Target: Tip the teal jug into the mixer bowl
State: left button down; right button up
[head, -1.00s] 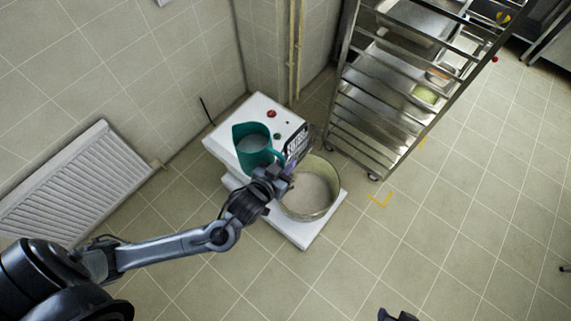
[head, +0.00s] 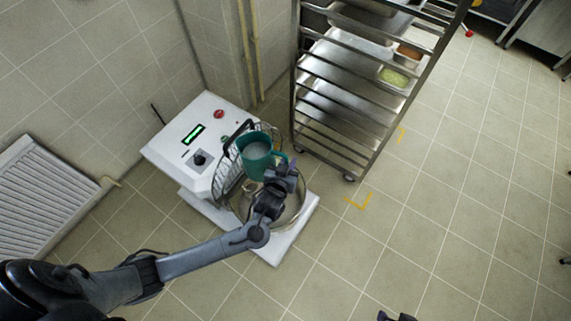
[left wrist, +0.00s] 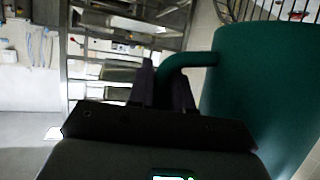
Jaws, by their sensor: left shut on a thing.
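The teal jug (head: 257,160) is held above the mixer bowl (head: 292,213), close to the wire guard. It looks about upright, with pale contents showing inside. My left gripper (head: 284,172) is shut on the jug's handle, which also shows between the fingers in the left wrist view (left wrist: 180,66). The jug's body fills the right side of that view (left wrist: 262,85). The jug and my arm hide much of the bowl. Only a dark tip of my right arm shows at the bottom edge of the head view, and its gripper's jaws cannot be made out.
The white mixer (head: 177,150) has a red button, a green display and a dark knob on top. Its wire guard (head: 228,165) stands at the bowl's left. A steel tray rack (head: 345,105) stands close behind at the right. Open tiled floor lies to the right.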

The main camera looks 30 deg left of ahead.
pick_arm(q)
jog(key=w+d+f+y+b, duration=0.1)
jog(key=w+d+f+b, duration=0.1)
jog(key=f+b, duration=0.6)
jog(key=w+d+f+n+b, duration=0.1)
jog(key=w+d+f+b, duration=0.1)
jog(key=f+b, duration=0.7)
jog(key=w+d+f+y+b, duration=0.1)
jog(key=w+d+f+b, duration=0.1)
jog(key=f+b, duration=0.7)
notch_tip(320, 180, down, 7)
jog(key=shift+w+n+g+y, duration=0.3)
jog(key=shift+w+n+g, duration=0.1)
jog(key=shift+w, duration=0.5)
jog(key=shift+d, duration=0.1)
